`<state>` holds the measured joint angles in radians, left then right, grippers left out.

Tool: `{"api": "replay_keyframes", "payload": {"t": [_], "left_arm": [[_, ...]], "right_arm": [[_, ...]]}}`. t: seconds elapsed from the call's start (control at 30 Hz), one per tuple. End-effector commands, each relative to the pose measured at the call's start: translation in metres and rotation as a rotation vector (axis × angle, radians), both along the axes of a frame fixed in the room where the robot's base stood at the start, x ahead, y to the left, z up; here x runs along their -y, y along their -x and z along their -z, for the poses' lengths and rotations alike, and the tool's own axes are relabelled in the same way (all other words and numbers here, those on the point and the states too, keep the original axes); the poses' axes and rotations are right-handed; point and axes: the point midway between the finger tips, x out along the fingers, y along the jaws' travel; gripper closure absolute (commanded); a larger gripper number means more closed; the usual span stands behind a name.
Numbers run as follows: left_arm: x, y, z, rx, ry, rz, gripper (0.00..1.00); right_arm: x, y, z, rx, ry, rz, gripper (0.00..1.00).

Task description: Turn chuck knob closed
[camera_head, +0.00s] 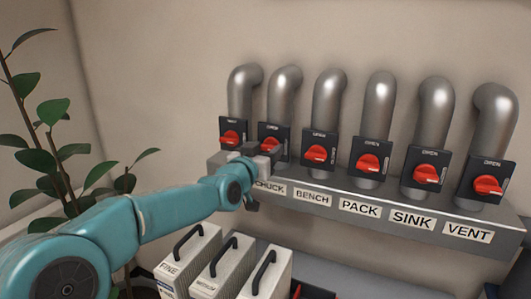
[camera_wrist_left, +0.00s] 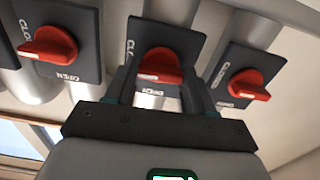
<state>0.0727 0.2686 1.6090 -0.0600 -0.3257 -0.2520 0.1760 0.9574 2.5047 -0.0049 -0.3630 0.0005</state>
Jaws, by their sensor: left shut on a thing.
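The chuck knob (camera_head: 270,145) is a red rotary handle on a black plate, second from the left in the head view, above the CHUCK label (camera_head: 271,188). My left gripper (camera_head: 266,157) is at this knob and partly covers it and its plate. In the left wrist view the red knob (camera_wrist_left: 160,65) sits between the two fingers of my left gripper (camera_wrist_left: 158,88), which is shut on it. OPEN is printed below the knob there, and CLOSED, partly hidden, at its left side. My right gripper is not in view.
Similar red knobs on black plates stand close on both sides, such as the bench knob (camera_head: 316,154). Grey pipes (camera_head: 328,100) rise behind them from a labelled grey ledge (camera_head: 385,228). White handled cases (camera_head: 228,262) stand below. A leafy plant (camera_head: 62,160) is at left.

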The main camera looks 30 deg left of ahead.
Motion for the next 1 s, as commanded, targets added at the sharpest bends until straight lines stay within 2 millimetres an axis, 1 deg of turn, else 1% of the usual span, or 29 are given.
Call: {"api": "replay_keyframes", "payload": {"t": [0.03,0.27,0.67,0.7,0.73,0.77,1.0], "left_arm": [[-0.0005,0.0000,-0.0036,0.008,-0.014,-0.002,0.77],[-0.0006,0.0000,-0.0039,0.007,-0.052,-0.002,0.77],[-0.0009,0.0001,-0.0041,0.007,-0.058,-0.002,0.77],[-0.0009,0.0000,-0.0040,0.007,-0.058,-0.002,0.37],[-0.0007,0.0000,-0.0037,0.006,-0.058,-0.002,0.27],[-0.0006,0.0000,-0.0034,0.005,-0.058,-0.002,0.21],[-0.0004,0.0000,-0.0016,0.001,-0.056,-0.001,0.21]], "right_arm": [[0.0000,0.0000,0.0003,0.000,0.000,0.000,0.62],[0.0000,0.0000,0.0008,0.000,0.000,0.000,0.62],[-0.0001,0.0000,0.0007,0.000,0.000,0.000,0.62],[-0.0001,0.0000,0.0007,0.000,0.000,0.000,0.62],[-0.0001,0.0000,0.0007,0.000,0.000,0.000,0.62],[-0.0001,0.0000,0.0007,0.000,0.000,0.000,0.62],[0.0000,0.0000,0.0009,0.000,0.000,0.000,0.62]]}}
